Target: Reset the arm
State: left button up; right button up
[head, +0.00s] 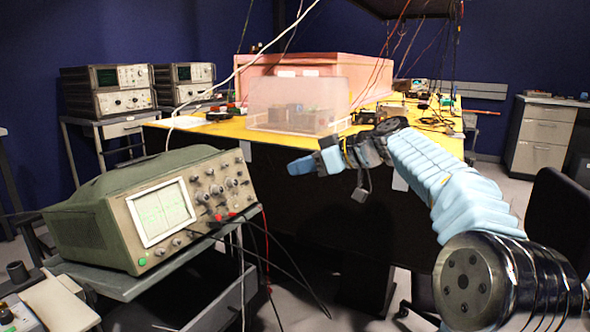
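My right arm comes in from the lower right and reaches toward the middle of the view. My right gripper (306,163) is at its end, pointing left, in front of the dark side of the yellow-topped table. It is seen edge-on, so the gap between its fingers cannot be made out. Nothing shows held in it. My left gripper and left arm are not in view.
A green oscilloscope (150,205) stands on a cart at the left. The yellow table (215,130) carries a clear box (300,98) and a pink foam enclosure (345,75). Cables hang above. A drawer cabinet (542,135) stands at the right.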

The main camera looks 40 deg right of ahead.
dwell(0.4)
